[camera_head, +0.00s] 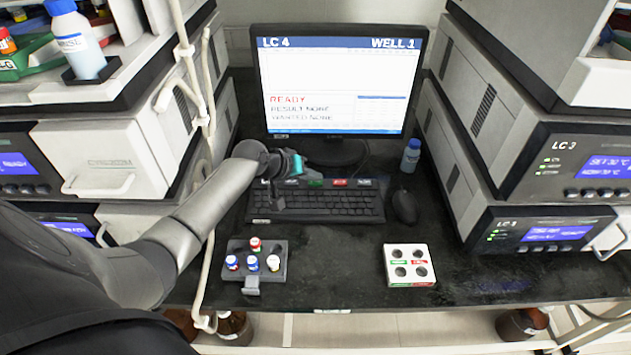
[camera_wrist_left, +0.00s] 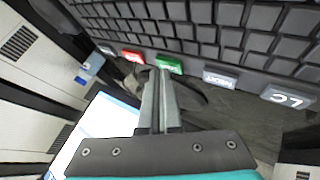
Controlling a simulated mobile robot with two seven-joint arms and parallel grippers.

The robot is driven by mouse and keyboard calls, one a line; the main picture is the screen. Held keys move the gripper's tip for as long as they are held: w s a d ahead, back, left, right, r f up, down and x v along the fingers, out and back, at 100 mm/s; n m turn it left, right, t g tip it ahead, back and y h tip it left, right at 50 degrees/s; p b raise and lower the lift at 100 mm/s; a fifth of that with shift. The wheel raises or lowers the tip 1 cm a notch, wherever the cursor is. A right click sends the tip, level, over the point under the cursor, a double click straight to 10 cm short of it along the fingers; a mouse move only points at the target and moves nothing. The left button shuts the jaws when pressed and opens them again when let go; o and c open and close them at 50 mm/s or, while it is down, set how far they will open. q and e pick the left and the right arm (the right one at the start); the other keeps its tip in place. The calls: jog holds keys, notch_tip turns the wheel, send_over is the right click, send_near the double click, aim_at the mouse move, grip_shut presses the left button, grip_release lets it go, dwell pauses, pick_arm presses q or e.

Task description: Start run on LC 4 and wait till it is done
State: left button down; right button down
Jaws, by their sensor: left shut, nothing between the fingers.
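The monitor (camera_head: 335,75) shows "LC 4", "WELL 1", a red "READY", "RESULT NONE" and "WANTED NONE". The black keyboard (camera_head: 330,205) lies in front of it, with a row of coloured keys along its back edge. The green key (camera_head: 315,183) and the red key (camera_head: 339,182) sit between white-labelled keys. In the left wrist view the green key (camera_wrist_left: 169,65), the red key (camera_wrist_left: 133,56) and the "LC" key (camera_wrist_left: 288,97) show. My left gripper (camera_wrist_left: 160,74) is shut and empty, over the keyboard's back edge; its tips appear close to the green key. Contact cannot be told.
A mouse (camera_head: 404,207) and a small blue-capped bottle (camera_head: 410,155) stand right of the keyboard. A dark vial rack (camera_head: 278,248) with several vials and a white four-hole tray (camera_head: 409,272) lie in front. Instrument stacks (camera_head: 545,165) flank the bench.

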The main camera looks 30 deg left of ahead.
aim_at(312, 185)
pick_arm(q)
jog(key=shift+f, duration=0.3)
dwell(0.5)
jog(key=shift+r+p, duration=0.9)
notch_tip(312, 185, up, 5)
jog(key=p, duration=0.5)
dwell(5.7)
